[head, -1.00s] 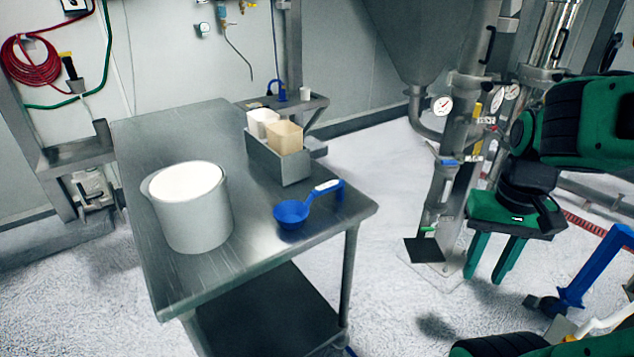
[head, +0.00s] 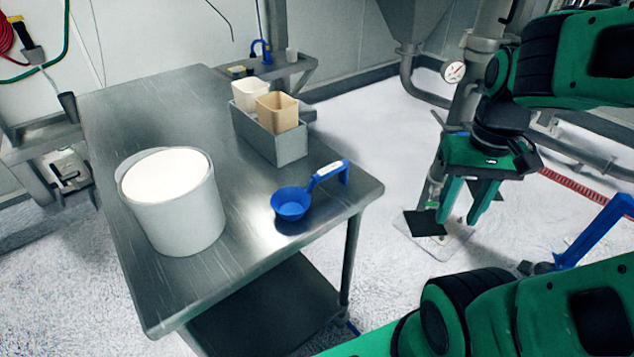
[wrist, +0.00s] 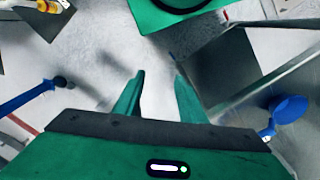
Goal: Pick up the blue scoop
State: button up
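The blue scoop (head: 292,203) lies on the steel table (head: 180,112) near its right front corner. Its bowl is toward the left and its handle, with a white label, points up and right to a bent end. My gripper (head: 459,220) hangs to the right of the table, apart from the scoop, fingers pointing down. In the wrist view its two green fingers (wrist: 158,78) are spread with nothing between them. It is open and empty.
A white bucket (head: 178,220) filled with white powder stands left of the scoop. A metal caddy (head: 277,144) with a white and a tan container stands behind the scoop. Steel pipework with a gauge (head: 454,71) stands behind my gripper. The tabletop around the scoop is clear.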

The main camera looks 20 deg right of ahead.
jog(key=w+a+r+n, duration=0.2)
jog(key=w+r+n, duration=0.1)
jog(key=w+n, duration=0.4)
jog(key=n, duration=2)
send_near(324, 171)
jog(key=shift+a+f, duration=0.35)
notch_tip(324, 171, down, 4)
jog(key=shift+f, duration=0.1)
jog(key=shift+d+f, duration=0.2)
jog(key=shift+f, duration=1.2)
jog(key=shift+d+f, duration=0.2)
jog(key=shift+f, duration=1.2)
grip_shut()
